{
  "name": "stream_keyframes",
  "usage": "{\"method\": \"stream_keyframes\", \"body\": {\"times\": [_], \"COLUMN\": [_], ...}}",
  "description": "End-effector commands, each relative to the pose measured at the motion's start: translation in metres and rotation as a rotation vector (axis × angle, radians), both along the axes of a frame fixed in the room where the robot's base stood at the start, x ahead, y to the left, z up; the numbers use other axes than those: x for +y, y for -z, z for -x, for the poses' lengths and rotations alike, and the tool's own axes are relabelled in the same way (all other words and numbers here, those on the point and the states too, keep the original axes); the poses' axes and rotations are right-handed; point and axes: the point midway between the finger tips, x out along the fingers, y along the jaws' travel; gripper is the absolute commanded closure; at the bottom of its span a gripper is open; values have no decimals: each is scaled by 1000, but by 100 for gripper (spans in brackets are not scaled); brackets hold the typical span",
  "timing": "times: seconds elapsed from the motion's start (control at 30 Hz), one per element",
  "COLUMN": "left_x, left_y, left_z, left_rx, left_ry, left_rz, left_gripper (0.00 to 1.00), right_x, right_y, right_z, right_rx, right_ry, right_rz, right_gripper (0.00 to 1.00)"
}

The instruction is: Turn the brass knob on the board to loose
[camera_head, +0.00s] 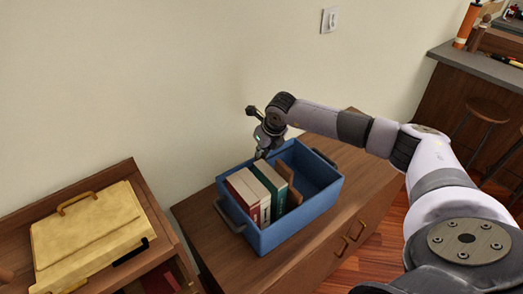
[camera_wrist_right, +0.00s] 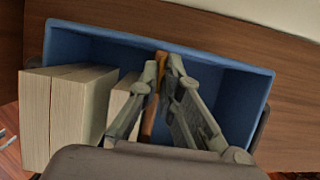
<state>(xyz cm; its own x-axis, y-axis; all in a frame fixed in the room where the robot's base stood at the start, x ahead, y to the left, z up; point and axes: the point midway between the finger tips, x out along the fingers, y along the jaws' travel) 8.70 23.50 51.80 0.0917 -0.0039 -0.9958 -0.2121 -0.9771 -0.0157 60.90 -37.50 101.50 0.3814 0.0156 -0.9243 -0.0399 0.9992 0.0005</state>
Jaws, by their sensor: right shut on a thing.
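A brown wooden board (camera_head: 285,174) stands upright in the blue crate (camera_head: 318,207), beside the books. In the right wrist view, the board (camera_wrist_right: 149,118) runs away from the camera to between my fingertips. My right gripper (camera_head: 261,154) reaches down at the crate's far side, at the board's far end. In the wrist view, its fingertips (camera_wrist_right: 168,62) are together on a small orange-brown piece there, which looks like the brass knob (camera_wrist_right: 161,58). The fingers mostly hide it, so its turned position cannot be seen. My left gripper is not in view.
Red, cream and green books (camera_head: 258,196) fill the crate's left part; its right part is empty. The crate stands on a wooden cabinet (camera_head: 205,220) against the wall. A yellow case (camera_head: 88,235) lies on a lower-left wooden unit. A counter and stools are far right.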

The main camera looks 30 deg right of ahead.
Motion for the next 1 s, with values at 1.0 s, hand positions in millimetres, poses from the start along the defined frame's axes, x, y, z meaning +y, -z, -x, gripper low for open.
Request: {"method": "stream_keyframes", "body": {"times": [1.0], "left_x": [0], "left_y": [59], "left_z": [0], "left_rx": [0], "left_ry": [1], "left_rz": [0], "left_gripper": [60], "right_x": [-4], "right_y": [3], "right_z": [-2], "right_rx": [-5], "right_ry": [-465], "right_rz": [-2], "right_gripper": [100]}}
